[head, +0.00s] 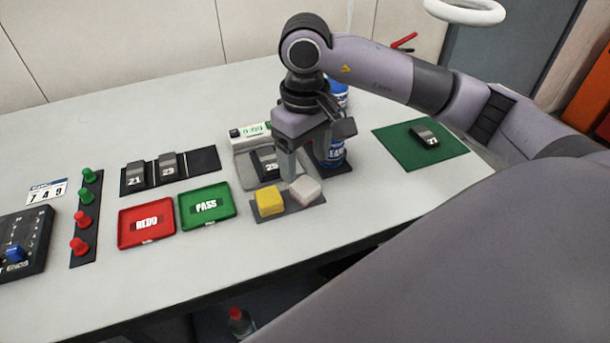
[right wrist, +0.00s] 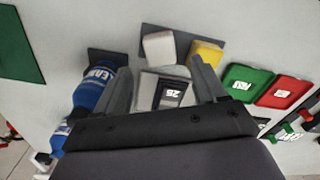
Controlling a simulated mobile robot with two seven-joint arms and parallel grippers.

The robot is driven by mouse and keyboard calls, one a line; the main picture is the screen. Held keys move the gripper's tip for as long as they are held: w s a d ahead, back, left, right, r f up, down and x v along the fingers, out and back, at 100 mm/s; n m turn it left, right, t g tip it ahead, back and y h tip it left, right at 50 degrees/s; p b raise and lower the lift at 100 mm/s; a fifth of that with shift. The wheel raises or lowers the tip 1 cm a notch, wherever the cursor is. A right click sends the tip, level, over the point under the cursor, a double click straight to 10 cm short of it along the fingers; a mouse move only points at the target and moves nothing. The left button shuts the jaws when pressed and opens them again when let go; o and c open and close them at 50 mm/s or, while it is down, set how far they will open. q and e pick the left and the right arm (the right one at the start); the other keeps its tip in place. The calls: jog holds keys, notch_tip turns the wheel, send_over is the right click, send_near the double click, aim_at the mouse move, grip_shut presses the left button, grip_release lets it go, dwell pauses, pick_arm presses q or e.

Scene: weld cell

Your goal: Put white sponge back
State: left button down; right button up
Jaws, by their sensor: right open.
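The white sponge (head: 305,191) lies on the right part of a dark grey mat (head: 289,208), beside the yellow sponge (head: 269,201). In the right wrist view the white sponge (right wrist: 159,47) shows beyond the fingertips, clear of them. My right gripper (head: 302,168) is open and empty, pointing down just behind the white sponge. In the right wrist view its fingers (right wrist: 163,78) stand apart, with the block numbered 25 (right wrist: 172,93) seen between them on a scale. I cannot tell how high the fingertips are. My left gripper is not in view.
A blue bottle (head: 337,153) stands close right of my right gripper. The scale's display (head: 250,131) is behind it. A red REDO tray (head: 146,226) and green PASS tray (head: 207,206) lie left. A green mat (head: 400,147) holds another block at right. The front table strip is clear.

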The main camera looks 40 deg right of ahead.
aim_at(305, 185)
notch_tip(305, 185, up, 6)
dwell(0.8)
